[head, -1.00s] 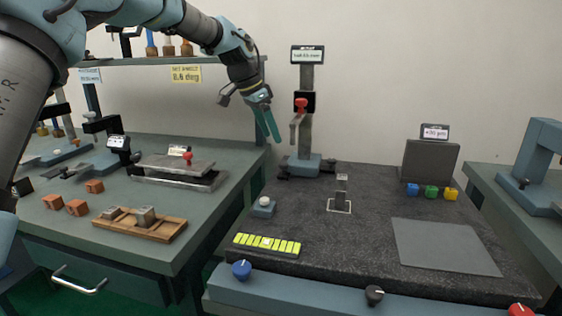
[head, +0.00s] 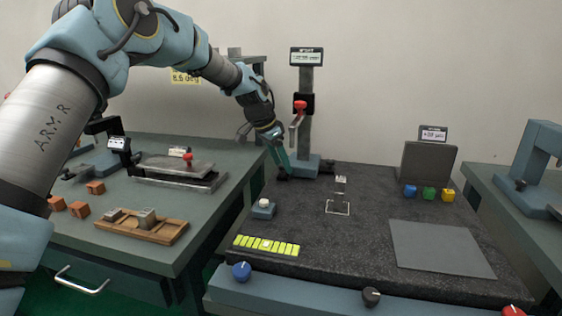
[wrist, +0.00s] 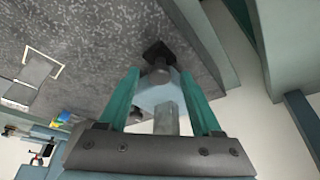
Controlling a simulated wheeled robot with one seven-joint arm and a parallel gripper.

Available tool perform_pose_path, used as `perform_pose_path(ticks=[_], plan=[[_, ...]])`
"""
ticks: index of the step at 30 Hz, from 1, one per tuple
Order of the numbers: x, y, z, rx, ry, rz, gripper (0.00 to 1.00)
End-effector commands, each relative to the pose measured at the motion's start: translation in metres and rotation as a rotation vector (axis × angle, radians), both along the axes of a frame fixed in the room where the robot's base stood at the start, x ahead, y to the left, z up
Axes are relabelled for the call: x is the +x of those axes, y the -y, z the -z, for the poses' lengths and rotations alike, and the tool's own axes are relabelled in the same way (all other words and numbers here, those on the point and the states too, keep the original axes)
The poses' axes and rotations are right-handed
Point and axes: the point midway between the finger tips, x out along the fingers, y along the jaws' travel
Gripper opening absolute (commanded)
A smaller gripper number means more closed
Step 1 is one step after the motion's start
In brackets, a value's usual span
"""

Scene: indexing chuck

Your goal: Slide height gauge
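The height gauge (head: 306,120) stands upright at the back left of the dark granite plate. It has a grey column, a display on top, a red knob (head: 300,105) on its slider and a blue-grey base with dark knobs at either side. My gripper (head: 282,163) is low at the left side of this base. In the wrist view, my teal fingers (wrist: 160,75) are spread, with the gauge base (wrist: 155,93) and a dark knob (wrist: 158,53) seen between and just beyond them. I cannot tell whether the fingers touch the base.
Coloured cubes (head: 430,192) sit at the right. The plate's middle is mostly clear.

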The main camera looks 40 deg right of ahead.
Motion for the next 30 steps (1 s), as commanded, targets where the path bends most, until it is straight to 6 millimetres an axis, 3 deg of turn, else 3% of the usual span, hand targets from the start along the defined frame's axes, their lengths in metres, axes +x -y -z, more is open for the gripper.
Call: perform_pose_path(ticks=[2, 17, 30], plan=[[0.0000, -0.0001, -0.0002, 0.000, 0.000, 0.000, 0.58], [0.0001, -0.0001, -0.0004, 0.000, 0.000, 0.000, 0.02], [0.0003, -0.0002, -0.0004, 0.000, 0.000, 0.000, 0.00]])
